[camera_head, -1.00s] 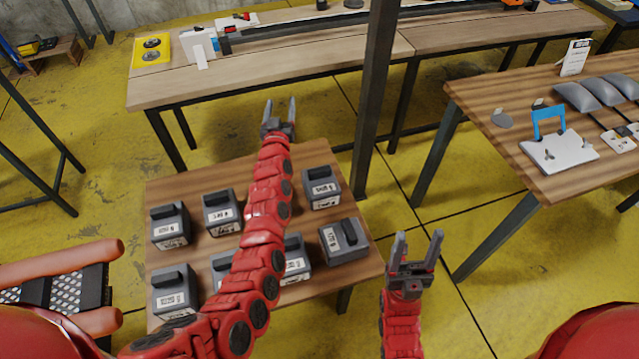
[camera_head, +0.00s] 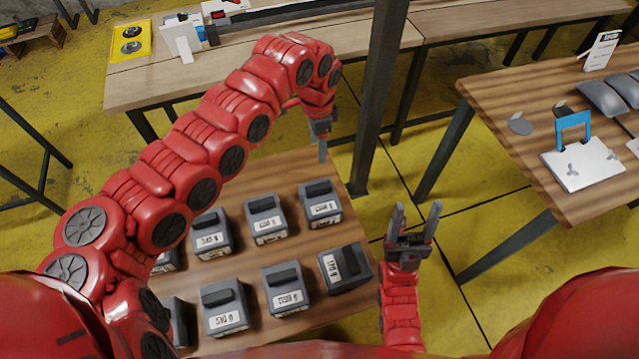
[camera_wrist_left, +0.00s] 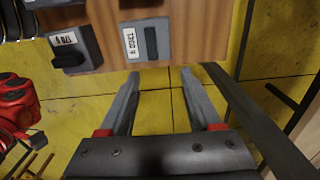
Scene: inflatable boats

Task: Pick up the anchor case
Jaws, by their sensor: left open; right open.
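Several dark grey cases with black handles and white labels stand in two rows on a small wooden table (camera_head: 262,182). I cannot tell which is the anchor case. The far right case (camera_head: 320,203) and the near right case (camera_head: 344,268) are closest to my grippers. My left gripper (camera_head: 322,145) points down above the table's far right corner, beyond the far right case. In the left wrist view its jaws (camera_wrist_left: 172,85) are open and empty over yellow floor, with a labelled case (camera_wrist_left: 146,39) above them. My right gripper (camera_head: 418,222) is open and empty, right of the table.
A dark post (camera_head: 378,100) stands right behind the small table, close to my left gripper. A long bench (camera_head: 200,75) runs behind. Yellow floor lies between the tables.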

